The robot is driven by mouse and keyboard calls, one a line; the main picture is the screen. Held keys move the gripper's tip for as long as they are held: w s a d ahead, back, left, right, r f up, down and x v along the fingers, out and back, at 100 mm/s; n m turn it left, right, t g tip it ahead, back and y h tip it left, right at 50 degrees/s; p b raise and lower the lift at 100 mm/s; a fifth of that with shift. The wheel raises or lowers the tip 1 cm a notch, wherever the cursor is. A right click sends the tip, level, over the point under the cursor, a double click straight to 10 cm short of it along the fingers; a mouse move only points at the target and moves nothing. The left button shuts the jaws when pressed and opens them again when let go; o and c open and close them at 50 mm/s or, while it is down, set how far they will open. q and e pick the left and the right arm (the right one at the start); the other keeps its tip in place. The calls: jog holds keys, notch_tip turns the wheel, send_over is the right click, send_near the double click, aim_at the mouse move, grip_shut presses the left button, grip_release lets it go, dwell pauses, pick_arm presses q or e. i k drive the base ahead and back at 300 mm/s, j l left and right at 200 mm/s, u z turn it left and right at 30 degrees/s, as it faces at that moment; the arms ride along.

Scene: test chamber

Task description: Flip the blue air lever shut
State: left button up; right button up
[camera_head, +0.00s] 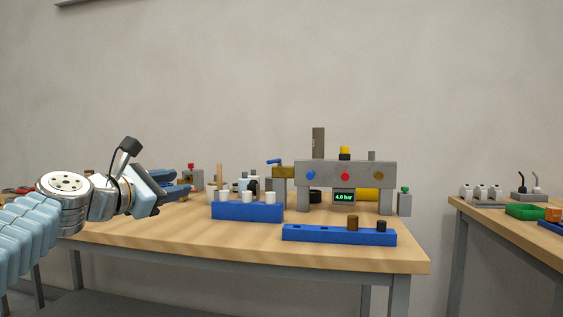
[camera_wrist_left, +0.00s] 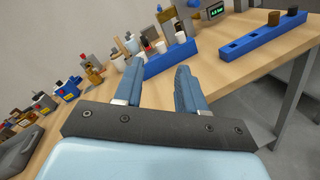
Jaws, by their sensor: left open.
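The blue air lever (camera_head: 274,161) sits on top of a brass valve block (camera_head: 284,172), at the left end of the grey test rig (camera_head: 345,172). It points to the left and looks close to level. A small blue piece at the top edge of the left wrist view may be the same lever. My left gripper (camera_head: 178,186) is to the left of the lever, well apart from it. In the left wrist view its two blue fingers (camera_wrist_left: 157,75) are spread with nothing between them. My right gripper is not in view.
A blue rack with white cylinders (camera_head: 247,211) stands in front of the valve. A second blue rack (camera_head: 339,235) lies nearer the table's front edge. The rig's display (camera_head: 344,197) reads 4.0 bar. Bottles and parts (camera_wrist_left: 65,90) crowd the table's left side.

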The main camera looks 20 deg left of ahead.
aim_at(279, 161)
jog(key=i+l, duration=0.1)
jog(key=i, duration=0.4)
jog(key=i+l, duration=0.15)
jog(key=i, duration=0.3)
